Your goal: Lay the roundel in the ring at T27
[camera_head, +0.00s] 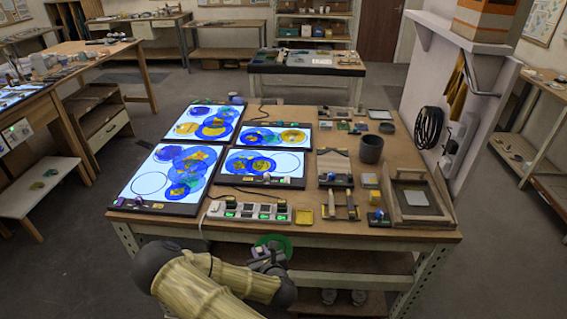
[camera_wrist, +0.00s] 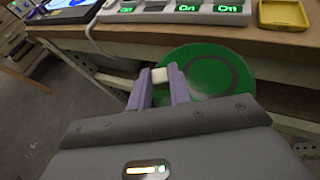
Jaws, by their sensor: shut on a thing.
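My gripper (camera_head: 266,258) is below and in front of the table's near edge. In the wrist view its purple fingers (camera_wrist: 160,88) are shut on a green roundel (camera_wrist: 207,72), a flat disc with a darker ring on it. A small white piece sits between the fingertips. The roundel also shows in the head view (camera_head: 273,242), partly hidden by my gripper. Bright panels on the table carry blue and yellow discs. An empty ring outline (camera_head: 150,183) shows on the near left panel, another (camera_head: 288,162) on the near right panel. I cannot read any T27 label.
A power strip (camera_head: 250,212) with green lights lies along the near table edge, its cable running to the left. A yellow tray (camera_head: 304,216) is right of it. A dark cup (camera_head: 371,149) and a wooden frame (camera_head: 420,198) stand further right. The table edge (camera_wrist: 200,38) is close above the roundel.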

